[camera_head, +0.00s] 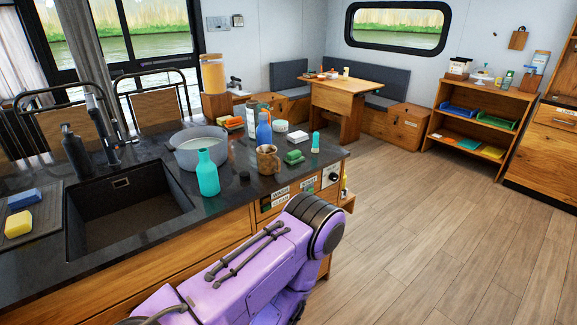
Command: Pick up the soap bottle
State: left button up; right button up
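A dark bottle with a pump-like top (76,152) stands upright at the left of the counter, behind the sink and beside the faucet. A teal bottle (207,175) stands upright near the counter's front edge, right of the sink. A blue bottle (263,132) stands farther back, behind a brown mug (268,160). No label is readable, so I cannot tell for certain which one is the soap bottle. Neither of my grippers shows in the head view. A purple link of my arm fills the lower middle, in front of the counter.
The black sink (130,212) is sunk into the dark counter (228,205). A grey pot (198,150) stands close behind the teal bottle. A green sponge (294,157) lies right of the mug. A yellow sponge (18,223) lies at far left. The wooden floor (440,230) at right is clear.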

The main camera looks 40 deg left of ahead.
aim_at(207, 172)
jog(key=z, duration=0.3)
jog(key=i, duration=0.8)
jog(key=u, duration=3.55)
